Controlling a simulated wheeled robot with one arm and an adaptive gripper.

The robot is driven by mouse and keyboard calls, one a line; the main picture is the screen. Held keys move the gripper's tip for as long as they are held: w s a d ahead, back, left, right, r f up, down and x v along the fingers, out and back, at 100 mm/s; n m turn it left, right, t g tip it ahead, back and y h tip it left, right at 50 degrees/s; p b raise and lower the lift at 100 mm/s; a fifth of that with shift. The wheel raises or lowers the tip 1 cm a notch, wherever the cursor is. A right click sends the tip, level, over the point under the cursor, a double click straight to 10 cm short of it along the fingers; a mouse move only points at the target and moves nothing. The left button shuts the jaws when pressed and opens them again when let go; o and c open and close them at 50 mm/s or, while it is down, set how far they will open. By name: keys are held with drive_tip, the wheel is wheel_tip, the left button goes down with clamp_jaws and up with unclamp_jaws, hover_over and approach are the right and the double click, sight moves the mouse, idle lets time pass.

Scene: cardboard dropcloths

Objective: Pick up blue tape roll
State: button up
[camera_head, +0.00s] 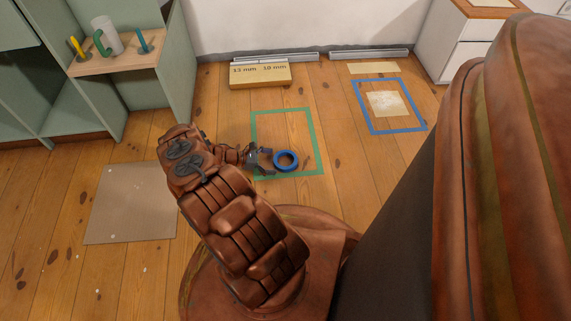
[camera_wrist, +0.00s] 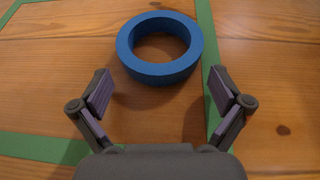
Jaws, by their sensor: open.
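The blue tape roll (camera_head: 286,161) lies flat on the wooden floor, inside a green taped rectangle (camera_head: 283,112). It also shows in the wrist view (camera_wrist: 160,72), at top centre, ahead of my open fingers. My gripper (camera_head: 265,160) is just left of the roll in the head view. In the wrist view my gripper (camera_wrist: 160,97) has its two fingers spread wide and nothing between them. The near edge of the roll lies a little beyond the fingertips. I see no contact with it.
A flat cardboard sheet (camera_head: 131,204) lies on the floor at left. A labelled box (camera_head: 260,76) stands near the wall. A blue taped rectangle (camera_head: 374,131) is at right. Floor around the roll is clear.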

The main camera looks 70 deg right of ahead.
drive_tip(key=shift+s+d+f, duration=0.1)
drive_tip(key=shift+s+d, duration=0.05)
drive_tip(key=shift+s, duration=0.1)
drive_tip(key=c, duration=1.1)
drive_tip(key=shift+c, duration=0.2)
